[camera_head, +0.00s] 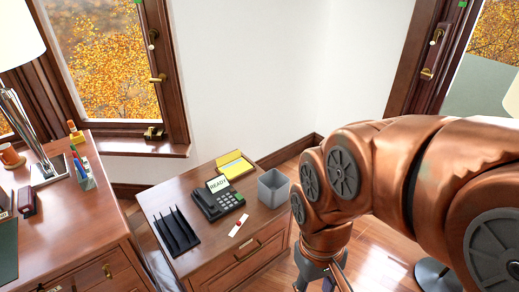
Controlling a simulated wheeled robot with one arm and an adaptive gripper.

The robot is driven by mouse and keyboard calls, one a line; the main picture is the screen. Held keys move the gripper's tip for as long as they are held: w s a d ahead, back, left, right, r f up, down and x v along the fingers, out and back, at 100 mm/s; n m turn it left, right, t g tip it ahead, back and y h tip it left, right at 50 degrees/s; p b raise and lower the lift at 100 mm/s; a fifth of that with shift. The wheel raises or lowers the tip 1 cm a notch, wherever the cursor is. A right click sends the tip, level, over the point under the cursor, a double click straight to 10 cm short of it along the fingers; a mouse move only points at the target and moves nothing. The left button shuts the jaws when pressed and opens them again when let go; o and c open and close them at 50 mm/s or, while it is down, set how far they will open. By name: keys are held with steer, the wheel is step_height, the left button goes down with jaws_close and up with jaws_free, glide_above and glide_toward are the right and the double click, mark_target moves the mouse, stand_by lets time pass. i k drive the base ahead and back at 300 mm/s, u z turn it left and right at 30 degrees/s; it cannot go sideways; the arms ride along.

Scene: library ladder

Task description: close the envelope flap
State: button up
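A yellow item (236,169), which looks like the envelope, lies at the back of the small wooden cabinet. My gripper (322,284) points down at the bottom edge of the picture, right of the cabinet's front and well apart from the yellow item. Its fingertips are cut off by the frame, so its opening and anything in it are hidden.
On the cabinet (200,258), a black telephone (211,206) stands just in front of the yellow item. A grey square bin (273,187), a black slotted rack (176,231) and a white strip with a red spot (240,224) are nearby. A desk (75,225) stands left.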

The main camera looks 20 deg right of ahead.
mark_target(223, 160)
steer(key=z, duration=1.45)
steer(key=i, duration=4.2)
steer(key=u, duration=4.45)
steer(key=i, duration=0.45)
steer(key=u, duration=0.05)
